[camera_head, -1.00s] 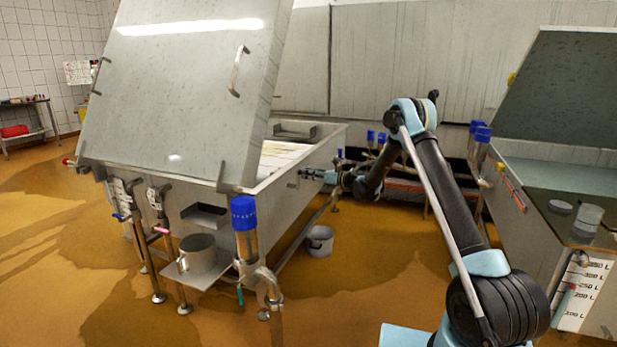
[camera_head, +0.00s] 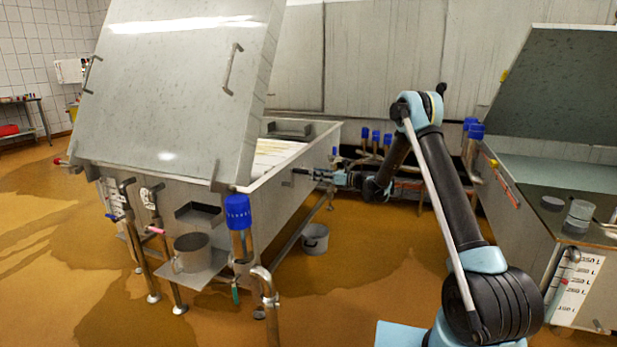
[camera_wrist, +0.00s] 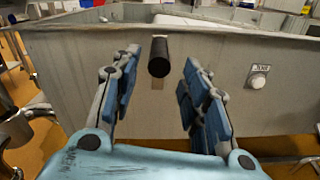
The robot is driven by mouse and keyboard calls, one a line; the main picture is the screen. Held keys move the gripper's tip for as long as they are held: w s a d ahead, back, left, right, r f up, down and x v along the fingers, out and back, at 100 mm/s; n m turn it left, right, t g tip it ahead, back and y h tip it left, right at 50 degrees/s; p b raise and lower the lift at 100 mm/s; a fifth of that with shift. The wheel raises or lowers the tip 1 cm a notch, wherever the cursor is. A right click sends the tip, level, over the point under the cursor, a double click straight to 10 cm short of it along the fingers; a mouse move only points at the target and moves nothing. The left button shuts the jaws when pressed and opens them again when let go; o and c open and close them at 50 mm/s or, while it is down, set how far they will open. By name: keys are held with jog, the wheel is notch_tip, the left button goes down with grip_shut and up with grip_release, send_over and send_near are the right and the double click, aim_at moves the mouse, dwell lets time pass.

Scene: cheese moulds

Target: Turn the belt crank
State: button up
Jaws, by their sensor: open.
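The belt crank's black round handle (camera_wrist: 158,57) sticks out from the vat's grey side wall in the wrist view, pointing toward me. In the head view the crank (camera_head: 300,171) is a small dark shape on that wall. My gripper (camera_wrist: 161,72) is open, with one blue-padded finger on each side of the handle. The handle's near end shows between the fingertips, with gaps on both sides. In the head view my gripper (camera_head: 319,172) is at the vat's right side, close to the crank. Whether the fingers touch the wall cannot be told.
The vat (camera_head: 270,205) has a large raised lid (camera_head: 175,90). A labelled button (camera_wrist: 258,82) is on the wall right of the handle. A pot (camera_head: 192,252) stands on a low shelf, and a bucket (camera_head: 315,239) is on the floor. Another vat (camera_head: 520,205) stands at right.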

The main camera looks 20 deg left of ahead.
jog(key=shift+s+d, duration=0.15)
jog(key=shift+d, duration=2.55)
